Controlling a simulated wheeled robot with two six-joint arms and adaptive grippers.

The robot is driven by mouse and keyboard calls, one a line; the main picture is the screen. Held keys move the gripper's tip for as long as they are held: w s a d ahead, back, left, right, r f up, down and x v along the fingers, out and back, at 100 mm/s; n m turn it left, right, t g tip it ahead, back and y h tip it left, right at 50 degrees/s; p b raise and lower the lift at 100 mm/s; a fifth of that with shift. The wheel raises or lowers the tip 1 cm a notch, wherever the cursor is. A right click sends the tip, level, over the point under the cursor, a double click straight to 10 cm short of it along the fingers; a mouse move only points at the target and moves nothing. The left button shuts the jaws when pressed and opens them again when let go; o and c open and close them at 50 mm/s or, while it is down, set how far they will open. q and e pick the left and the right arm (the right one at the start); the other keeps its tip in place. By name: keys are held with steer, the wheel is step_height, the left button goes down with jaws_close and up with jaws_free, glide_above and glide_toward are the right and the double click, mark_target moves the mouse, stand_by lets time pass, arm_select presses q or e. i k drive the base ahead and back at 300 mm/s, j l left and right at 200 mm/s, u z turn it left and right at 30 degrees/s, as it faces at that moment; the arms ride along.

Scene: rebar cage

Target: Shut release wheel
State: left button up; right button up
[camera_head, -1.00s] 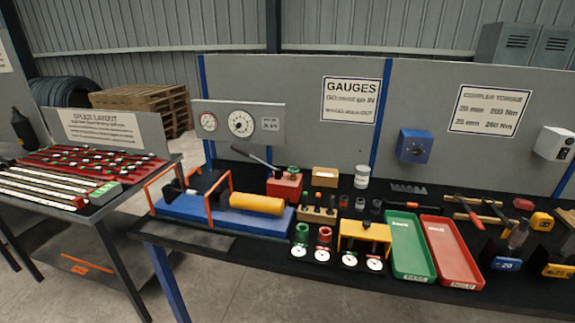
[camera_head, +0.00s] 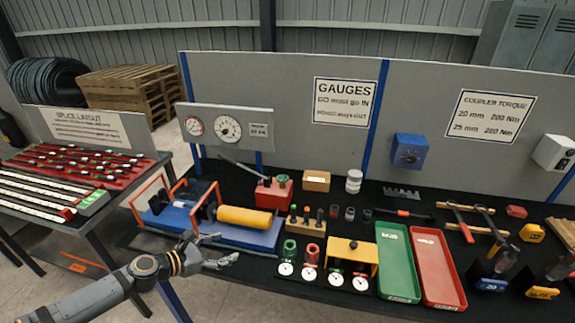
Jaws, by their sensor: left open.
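The green release wheel (camera_head: 282,180) sits on top of the red pump block (camera_head: 272,193), beside its grey lever (camera_head: 239,167). A blue press with a yellow cylinder (camera_head: 246,221) and an orange frame stands in front of the pump. My left gripper (camera_head: 222,249) is open and empty. It is at the bench's front edge, in front of the blue press base (camera_head: 215,232), well apart from the wheel. I cannot tell how far the wheel is turned. My right gripper does not show.
A gauge panel (camera_head: 226,128) stands behind the press. A wooden box (camera_head: 317,180) and white jar are right of the pump. A yellow stand (camera_head: 350,255), dial gauges, a green tray (camera_head: 397,262) and a red tray (camera_head: 437,268) lie further right. Splice bars cover the left table.

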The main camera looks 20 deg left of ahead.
mark_target(282, 178)
steer(key=i, duration=1.1)
